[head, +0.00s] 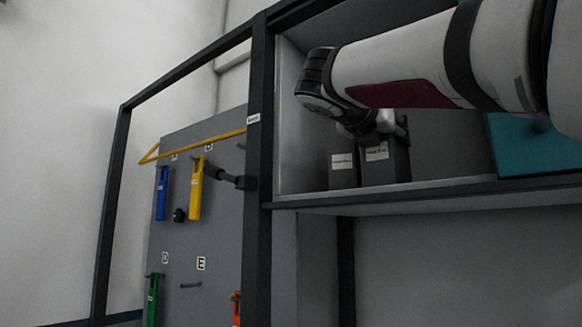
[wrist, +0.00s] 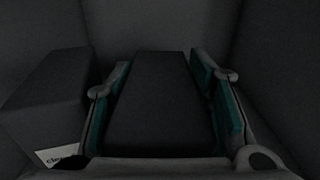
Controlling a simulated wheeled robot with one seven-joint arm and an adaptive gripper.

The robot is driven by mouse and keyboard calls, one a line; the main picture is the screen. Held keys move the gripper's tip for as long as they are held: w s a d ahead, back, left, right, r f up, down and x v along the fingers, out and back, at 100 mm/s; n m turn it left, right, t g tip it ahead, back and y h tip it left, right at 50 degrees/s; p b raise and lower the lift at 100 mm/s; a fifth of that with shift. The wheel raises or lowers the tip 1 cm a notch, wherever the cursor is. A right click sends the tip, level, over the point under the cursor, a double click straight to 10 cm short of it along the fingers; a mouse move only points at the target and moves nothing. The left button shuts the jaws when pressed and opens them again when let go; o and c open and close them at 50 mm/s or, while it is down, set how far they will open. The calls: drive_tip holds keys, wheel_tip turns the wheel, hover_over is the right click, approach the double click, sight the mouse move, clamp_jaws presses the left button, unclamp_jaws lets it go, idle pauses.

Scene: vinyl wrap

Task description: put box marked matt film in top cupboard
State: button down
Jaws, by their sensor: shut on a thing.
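Two dark boxes with white labels stand side by side on the shelf of the open top cupboard (head: 430,187). My gripper (head: 388,128) reaches down from above onto the right-hand box (head: 387,168), whose label is too small to read surely. In the wrist view, my gripper (wrist: 165,108) has its teal-padded fingers on both sides of this dark box (wrist: 158,90), shut on it. The left-hand box (head: 342,171) stands close beside it. In the wrist view this neighbouring box (wrist: 50,95) shows a label beginning "clea".
A teal panel-like thing (head: 535,145) is at the right of the shelf. The cupboard's dark upright post (head: 259,160) stands left of the boxes. Left of it is a grey tool board (head: 205,250) with blue, yellow, green and orange tools. The space below the shelf looks empty.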

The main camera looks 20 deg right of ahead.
drive_tip(key=c, duration=0.8)
unclamp_jaws()
drive_tip(key=v, duration=1.2)
